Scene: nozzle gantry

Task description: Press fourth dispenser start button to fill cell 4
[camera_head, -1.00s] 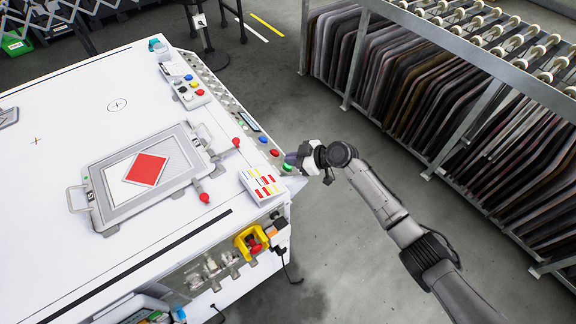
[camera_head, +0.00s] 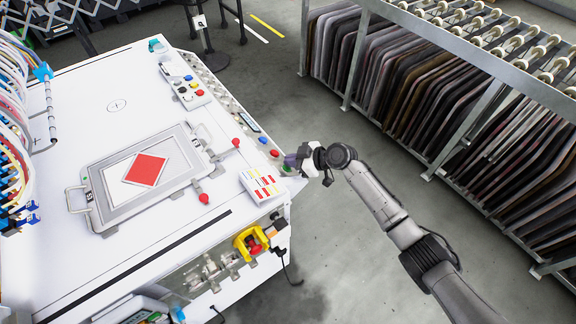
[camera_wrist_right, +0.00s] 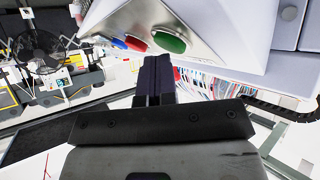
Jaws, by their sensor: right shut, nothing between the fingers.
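My right gripper (camera_head: 293,160) is shut and empty at the right edge of the white machine table, beside a row of buttons. The green button (camera_head: 287,168) lies right by its fingertips; I cannot tell from this view whether they touch. In the right wrist view, the shut dark fingers (camera_wrist_right: 157,80) point at the sloped metal panel with the green button (camera_wrist_right: 170,41), a red button (camera_wrist_right: 136,43) and a blue button (camera_wrist_right: 118,44). The fingertips appear just below the green button. No cell numbering is legible. My left gripper is not in view.
A framed tray (camera_head: 104,217) with a red-and-white sheet (camera_head: 146,170) lies on the white table (camera_head: 60,270). A bundle of coloured hoses (camera_head: 14,125) is at the left. A rack (camera_head: 440,110) stands right, across clear floor.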

